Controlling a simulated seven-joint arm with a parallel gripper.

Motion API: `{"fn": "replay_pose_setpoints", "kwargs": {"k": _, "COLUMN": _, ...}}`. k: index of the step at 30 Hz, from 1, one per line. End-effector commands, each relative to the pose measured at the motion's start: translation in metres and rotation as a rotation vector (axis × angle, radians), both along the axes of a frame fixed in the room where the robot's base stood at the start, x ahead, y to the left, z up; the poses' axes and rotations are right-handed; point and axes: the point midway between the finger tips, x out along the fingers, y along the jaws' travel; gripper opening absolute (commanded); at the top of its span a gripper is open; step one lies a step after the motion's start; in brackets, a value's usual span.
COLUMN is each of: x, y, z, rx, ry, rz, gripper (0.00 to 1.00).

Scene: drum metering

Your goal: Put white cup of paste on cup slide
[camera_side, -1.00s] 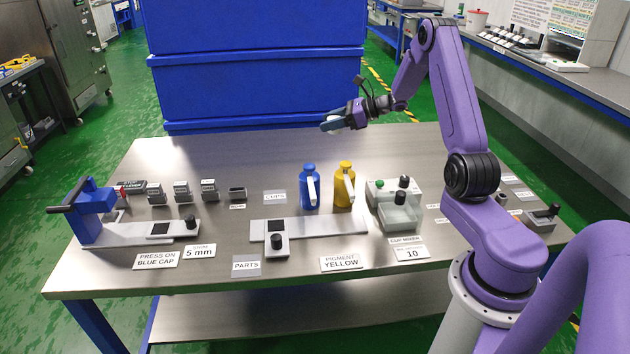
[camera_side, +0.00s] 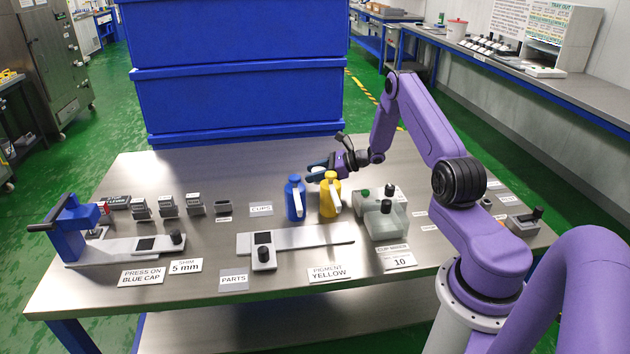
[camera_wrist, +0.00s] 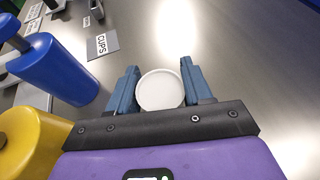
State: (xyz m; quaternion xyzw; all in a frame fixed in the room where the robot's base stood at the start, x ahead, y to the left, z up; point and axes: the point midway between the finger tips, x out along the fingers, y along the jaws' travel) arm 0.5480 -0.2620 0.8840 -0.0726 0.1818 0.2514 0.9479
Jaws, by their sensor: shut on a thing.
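A white cup (camera_wrist: 160,90), seen from above as a round white disc, sits between the blue fingers of my gripper (camera_wrist: 160,88) in the wrist view. The fingers are shut on it from both sides. In the side view my gripper (camera_side: 316,172) is behind and above the yellow bottle, and the cup is hard to make out there. A long pale slide with a black square pad (camera_side: 295,238) lies in front of the bottles. Another pale slide with a black pad (camera_side: 125,248) runs under the blue press at left. I cannot tell which is the cup slide.
A blue bottle (camera_side: 295,200) and a yellow bottle (camera_side: 330,198) stand close by my gripper. The cup mixer (camera_side: 385,218) is to their right, and the blue press (camera_side: 75,228) is far left. The table's back is clear beyond the CUPS label (camera_side: 261,209).

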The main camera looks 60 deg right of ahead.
Motion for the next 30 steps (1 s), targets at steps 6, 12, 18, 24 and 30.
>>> {"fn": "replay_pose_setpoints", "kwargs": {"k": 6, "x": 0.000, "y": 0.000, "z": -0.025, "rx": 0.002, "ry": 0.001, "rz": -0.001, "gripper": 0.19}}
{"fn": "replay_pose_setpoints", "kwargs": {"k": 12, "x": 0.000, "y": 0.000, "z": -0.028, "rx": 0.000, "ry": 0.000, "rz": -0.001, "gripper": 0.19}}
{"fn": "replay_pose_setpoints", "kwargs": {"k": 18, "x": 0.000, "y": 0.000, "z": -0.030, "rx": 0.001, "ry": 0.000, "rz": 0.000, "gripper": 0.19}}
{"fn": "replay_pose_setpoints", "kwargs": {"k": 24, "x": 0.000, "y": 0.000, "z": -0.030, "rx": 0.001, "ry": 0.002, "rz": -0.001, "gripper": 0.75}}
{"fn": "replay_pose_setpoints", "kwargs": {"k": 30, "x": 0.000, "y": 0.000, "z": -0.030, "rx": 0.001, "ry": 0.000, "rz": 0.000, "gripper": 0.75}}
